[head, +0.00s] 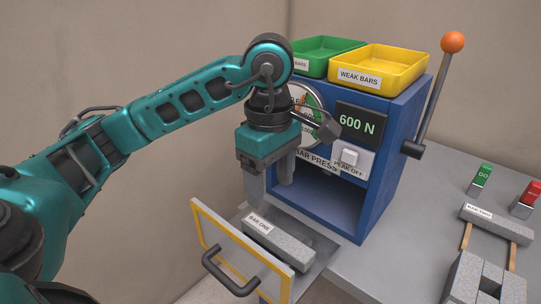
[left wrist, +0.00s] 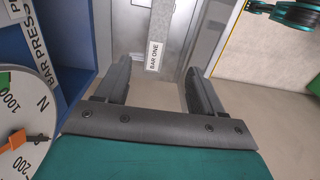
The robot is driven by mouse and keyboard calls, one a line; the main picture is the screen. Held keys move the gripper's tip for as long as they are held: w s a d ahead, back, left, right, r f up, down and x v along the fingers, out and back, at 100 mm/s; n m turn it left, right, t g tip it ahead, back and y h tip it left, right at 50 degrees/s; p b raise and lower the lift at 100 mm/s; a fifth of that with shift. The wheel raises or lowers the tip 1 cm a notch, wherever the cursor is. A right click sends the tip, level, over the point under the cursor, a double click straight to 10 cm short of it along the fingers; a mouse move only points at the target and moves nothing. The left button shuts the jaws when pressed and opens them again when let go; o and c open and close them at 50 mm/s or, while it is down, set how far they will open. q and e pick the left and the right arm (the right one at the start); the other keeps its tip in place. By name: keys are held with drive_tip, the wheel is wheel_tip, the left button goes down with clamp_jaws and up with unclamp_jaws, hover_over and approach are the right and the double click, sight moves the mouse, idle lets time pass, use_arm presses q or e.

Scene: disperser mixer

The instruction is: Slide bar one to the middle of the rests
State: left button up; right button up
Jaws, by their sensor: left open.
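Bar one (head: 280,244), a grey stone-like bar with a white label, lies on the grey plate in front of the bar press (head: 365,206), behind the open yellow-framed guard (head: 238,254). In the left wrist view bar one (left wrist: 172,38) runs up and away beyond the fingers. My left gripper (head: 272,195) is open and empty, pointing down just above the bar, with its fingers apart from it as far as I can tell. It also shows in the left wrist view (left wrist: 158,76). The rests under bar one cannot be made out. My right gripper is not in view.
A green tray (head: 318,52) and a yellow weak bars tray (head: 385,68) stand on the press. A lever with an orange knob (head: 452,42) rises at its right. Another labelled bar (head: 495,224) lies across wooden strips at right, near green (head: 480,180) and red (head: 525,200) blocks.

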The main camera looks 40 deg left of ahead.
sight(269, 229)
use_arm(q)
drive_tip(key=f, duration=0.3)
drive_tip(key=f+b, duration=0.1)
drive_tip(key=f, duration=0.7)
drive_tip(key=shift+w+a+f+b, duration=0.2)
drive_tip(key=shift+a+b, duration=0.1)
drive_tip(key=shift+a, duration=0.05)
drive_tip(key=shift+f, duration=0.55)
drive_tip(key=shift+c, duration=0.3)
clamp_jaws()
drive_tip(key=shift+w+a, duration=0.1)
drive_tip(key=shift+w, duration=0.05)
